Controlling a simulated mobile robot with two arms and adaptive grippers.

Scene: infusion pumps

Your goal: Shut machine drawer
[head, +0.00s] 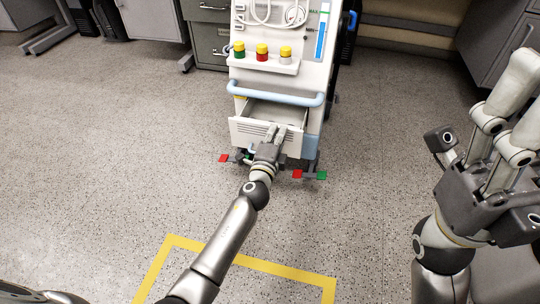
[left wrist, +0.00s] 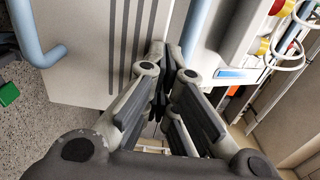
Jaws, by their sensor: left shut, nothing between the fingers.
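The white machine (head: 278,78) stands ahead of me. Its low drawer (head: 250,130) is pulled out, with part of the empty-looking inside showing. My left gripper (head: 281,132) is shut and empty, its fingers at the right part of the drawer front. In the left wrist view the fingertips (left wrist: 158,52) are by the edge of the slotted drawer front (left wrist: 92,65); whether they touch it I cannot tell. A light blue handle (left wrist: 33,35) is on that front. My right gripper (head: 505,125) is large at the right, away from the machine; its fingertips are unclear.
A light blue bar (head: 275,93) crosses the machine above the drawer. Red, green and yellow containers (head: 262,52) sit on a shelf above. The machine's feet carry red and green pedals (head: 298,174). Yellow tape (head: 255,263) marks the floor. Open floor lies on both sides.

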